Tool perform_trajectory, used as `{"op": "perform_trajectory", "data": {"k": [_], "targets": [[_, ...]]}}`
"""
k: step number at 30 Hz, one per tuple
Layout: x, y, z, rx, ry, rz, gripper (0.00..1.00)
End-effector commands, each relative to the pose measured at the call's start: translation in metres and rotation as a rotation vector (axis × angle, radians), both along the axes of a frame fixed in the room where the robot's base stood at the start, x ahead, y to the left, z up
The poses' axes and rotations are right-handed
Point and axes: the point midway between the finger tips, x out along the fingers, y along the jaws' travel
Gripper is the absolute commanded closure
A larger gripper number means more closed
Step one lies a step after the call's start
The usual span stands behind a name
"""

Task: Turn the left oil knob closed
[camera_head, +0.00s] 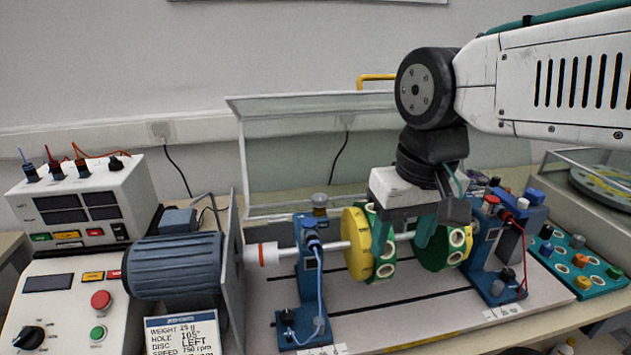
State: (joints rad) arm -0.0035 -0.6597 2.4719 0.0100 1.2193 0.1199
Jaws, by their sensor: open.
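The left oil knob (319,201) appears to be the small grey cap on top of the blue left bearing stand (309,264). It looks upright; its exact turn position is too small to tell. My gripper (402,246) hangs to the right of this knob, pointing down over the shaft between the two discs. Its green fingers are apart, and I see nothing held between them. The knob is not covered by my arm.
A yellow-and-green disc (357,245) stands between the left stand and my gripper. The blue right stand (484,240) is on the far side. A raised clear cover (290,160) is behind. A blue motor (172,266) and control box (84,205) are left; a green weight tray (600,285) is right.

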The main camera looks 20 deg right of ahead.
Motion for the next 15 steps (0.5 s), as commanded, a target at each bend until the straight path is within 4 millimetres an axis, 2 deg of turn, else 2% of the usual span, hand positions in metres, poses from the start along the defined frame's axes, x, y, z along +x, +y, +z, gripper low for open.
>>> {"op": "perform_trajectory", "data": {"k": [1,4,9,12,15], "targets": [[0.020,0.001,0.008,0.012,0.009,-0.053,0.46],[0.063,0.005,0.022,0.038,0.021,-0.187,0.46],[0.139,0.011,0.034,0.082,0.039,-0.411,0.46],[0.174,0.015,0.035,0.101,0.049,-0.517,0.46],[0.200,0.017,0.034,0.115,0.056,-0.594,0.46]]}}
